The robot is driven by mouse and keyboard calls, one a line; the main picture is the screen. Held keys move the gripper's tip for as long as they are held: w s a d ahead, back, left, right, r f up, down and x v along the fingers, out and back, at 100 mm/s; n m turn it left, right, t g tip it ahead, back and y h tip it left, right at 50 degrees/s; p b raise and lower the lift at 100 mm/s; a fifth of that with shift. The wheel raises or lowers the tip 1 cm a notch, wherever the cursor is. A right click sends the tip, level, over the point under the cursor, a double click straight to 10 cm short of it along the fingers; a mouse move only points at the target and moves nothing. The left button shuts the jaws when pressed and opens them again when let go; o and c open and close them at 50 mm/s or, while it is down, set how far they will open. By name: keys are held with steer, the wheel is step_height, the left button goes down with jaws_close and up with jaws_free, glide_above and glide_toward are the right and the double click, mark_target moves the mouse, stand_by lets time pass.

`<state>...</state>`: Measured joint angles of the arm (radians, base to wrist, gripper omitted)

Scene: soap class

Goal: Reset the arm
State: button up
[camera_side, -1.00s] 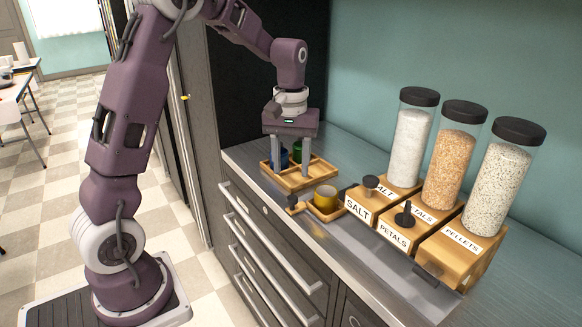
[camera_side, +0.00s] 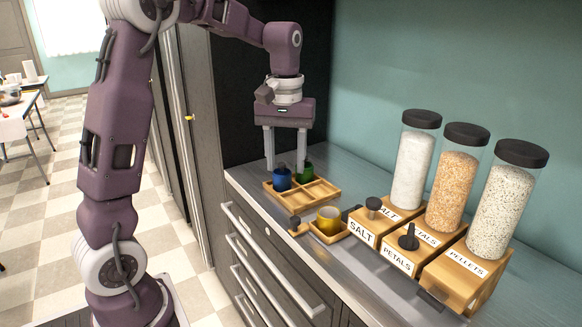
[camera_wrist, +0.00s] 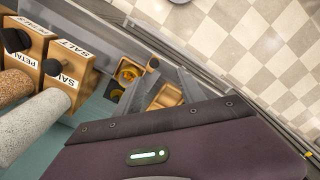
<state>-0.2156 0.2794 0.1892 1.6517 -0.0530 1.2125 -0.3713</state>
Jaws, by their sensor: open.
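My gripper (camera_side: 285,165) is open, its two fingers pointing down over the back of a wooden compartment tray (camera_side: 319,190). A blue cup (camera_side: 281,181) and a green cup (camera_side: 306,168) stand in the tray's back compartments; its front ones look empty. The fingertips are near the cups' tops, and nothing is seen held between them. In the wrist view, the gripper's fingers (camera_wrist: 162,88) are spread, with part of the tray (camera_wrist: 166,97) between them. The blue and green cups are not seen there.
A yellow cup (camera_side: 328,216) sits in a small wooden holder beside a wooden-handled tool (camera_side: 296,224). To the right, labelled boxes SALT (camera_side: 361,231), PETALS (camera_side: 397,258) and PELLETS (camera_side: 468,268) carry tall filled jars (camera_side: 455,172). The counter's front edge is close to the tray.

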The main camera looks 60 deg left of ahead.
steer(key=shift+s+r, duration=0.4)
steer(key=shift+r, duration=0.2)
steer(key=s+d+m+t, duration=0.2)
steer(key=s+d+m, duration=0.2)
steer(key=s, duration=0.6)
steer(key=s+d+m+t, duration=0.3)
steer(key=s+d+m, duration=0.2)
steer(key=s+d, duration=0.4)
steer(key=shift+s+r+t, duration=0.3)
steer(key=shift+s, duration=0.1)
